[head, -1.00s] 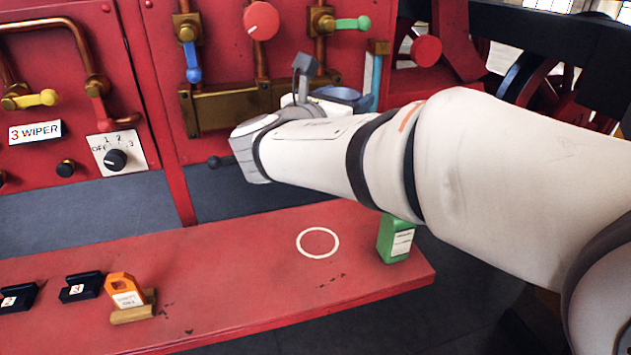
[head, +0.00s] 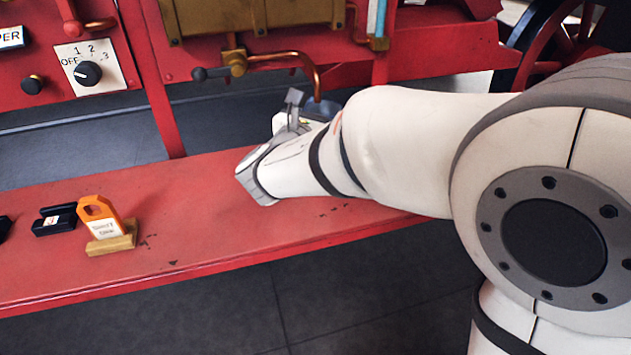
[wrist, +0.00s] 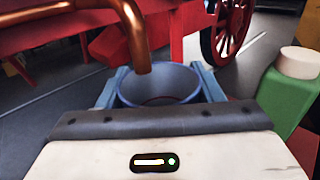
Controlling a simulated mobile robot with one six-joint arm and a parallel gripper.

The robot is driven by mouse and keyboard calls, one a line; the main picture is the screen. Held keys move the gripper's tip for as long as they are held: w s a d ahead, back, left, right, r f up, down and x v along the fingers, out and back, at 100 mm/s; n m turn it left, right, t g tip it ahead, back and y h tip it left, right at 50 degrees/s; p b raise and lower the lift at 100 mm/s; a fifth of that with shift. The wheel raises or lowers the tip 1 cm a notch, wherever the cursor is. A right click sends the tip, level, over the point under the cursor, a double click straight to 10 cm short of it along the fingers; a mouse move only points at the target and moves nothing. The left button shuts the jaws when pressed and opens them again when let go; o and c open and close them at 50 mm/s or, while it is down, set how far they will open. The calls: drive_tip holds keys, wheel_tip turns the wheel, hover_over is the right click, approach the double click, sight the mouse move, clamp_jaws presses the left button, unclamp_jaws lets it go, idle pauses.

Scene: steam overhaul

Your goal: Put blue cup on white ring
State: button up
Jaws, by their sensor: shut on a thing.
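The blue cup (wrist: 160,86) stands open side up between the two blue-grey fingers of my gripper (wrist: 160,80) in the wrist view. The gripper is shut on it. In the head view only a small blue part of the cup (head: 328,107) shows behind my arm; my fingers are hidden there. The white ring is in neither current view; in the head view my arm covers part of the red bench where it could be hidden. I cannot tell the cup's height above the bench.
A curved copper pipe (wrist: 134,35) hangs close over the cup's rim. A green bottle (wrist: 287,90) with a pale cap stands to the right in the wrist view. On the red bench (head: 190,215) are an orange tag (head: 97,213) in a wooden block and black holders (head: 54,219).

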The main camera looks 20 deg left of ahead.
drive_tip(key=shift+a+r+y, duration=0.15)
drive_tip(key=shift+a+r, duration=0.05)
drive_tip(key=shift+r, duration=0.35)
drive_tip(key=shift+a+r+y, duration=0.15)
drive_tip(key=shift+a+r, duration=0.05)
drive_tip(key=shift+r, duration=0.3)
drive_tip(key=shift+n, duration=0.3)
wheel_tip(320, 180, down, 10)
drive_tip(key=b, duration=0.3)
drive_tip(key=shift+a+r, duration=0.15)
drive_tip(key=shift+r, duration=0.1)
drive_tip(key=o, duration=1.1)
